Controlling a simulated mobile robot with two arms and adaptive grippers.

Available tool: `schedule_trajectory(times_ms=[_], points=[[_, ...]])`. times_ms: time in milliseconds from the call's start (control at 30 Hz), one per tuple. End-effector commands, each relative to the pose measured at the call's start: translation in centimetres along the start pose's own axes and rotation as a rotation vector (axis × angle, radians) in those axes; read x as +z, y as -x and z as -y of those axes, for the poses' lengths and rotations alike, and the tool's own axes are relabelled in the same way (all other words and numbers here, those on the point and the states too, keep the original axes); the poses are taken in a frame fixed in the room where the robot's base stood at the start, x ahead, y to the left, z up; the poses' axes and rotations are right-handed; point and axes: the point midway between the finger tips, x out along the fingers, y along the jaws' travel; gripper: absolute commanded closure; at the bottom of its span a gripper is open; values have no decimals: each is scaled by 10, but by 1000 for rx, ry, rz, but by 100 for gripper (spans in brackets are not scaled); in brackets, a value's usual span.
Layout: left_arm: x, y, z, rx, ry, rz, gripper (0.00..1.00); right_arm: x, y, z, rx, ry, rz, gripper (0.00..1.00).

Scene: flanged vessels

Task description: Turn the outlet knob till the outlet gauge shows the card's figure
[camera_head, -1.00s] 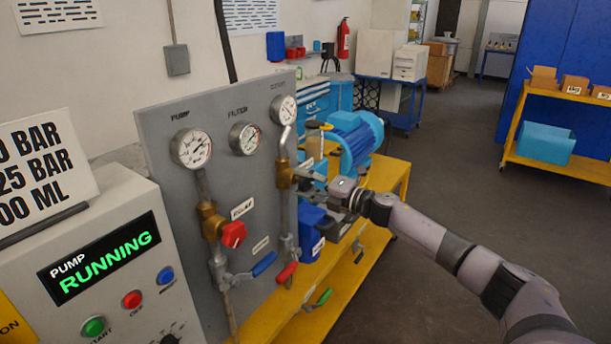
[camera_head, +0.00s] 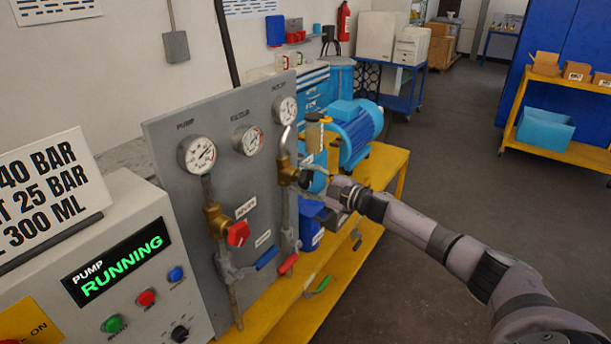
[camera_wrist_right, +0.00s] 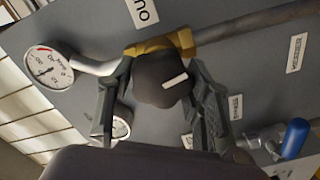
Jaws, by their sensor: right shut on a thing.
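My right gripper (camera_head: 312,184) reaches in from the right to the brass fitting (camera_head: 288,173) on the outlet pipe. In the right wrist view its fingers (camera_wrist_right: 160,84) are shut on the sides of the black outlet knob (camera_wrist_right: 160,80), which carries a white mark. The outlet gauge (camera_head: 285,109) sits above the fitting, and shows in the wrist view (camera_wrist_right: 48,67); its figure is too small to read surely. The card (camera_head: 50,195) at the left is cut off by the frame; "40 BAR", "25 BAR" and "300 ML" show. My left gripper is out of view.
The pump gauge (camera_head: 196,154) and filter gauge (camera_head: 247,139) are on the same grey panel (camera_head: 165,135). A red knob (camera_head: 238,233), blue lever (camera_head: 266,258) and red lever (camera_head: 288,263) stand out below. The pump display (camera_head: 117,263) reads RUNNING. A blue motor (camera_head: 352,128) stands behind.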

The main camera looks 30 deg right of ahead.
Motion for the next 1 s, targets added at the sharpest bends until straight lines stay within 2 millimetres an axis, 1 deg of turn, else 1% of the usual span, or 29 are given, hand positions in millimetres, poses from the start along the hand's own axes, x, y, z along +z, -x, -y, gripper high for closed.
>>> schedule_trajectory(times_ms=[33,300,733,767,1000], points=[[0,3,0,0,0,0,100,0,0,-3,2,-19,2,82],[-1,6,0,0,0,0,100,1,0,-2,2,-83,3,82],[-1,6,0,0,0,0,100,1,0,-2,2,-90,3,82],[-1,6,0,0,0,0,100,1,0,-2,2,-90,3,54],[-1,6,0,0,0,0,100,1,0,-1,1,-90,1,38]])
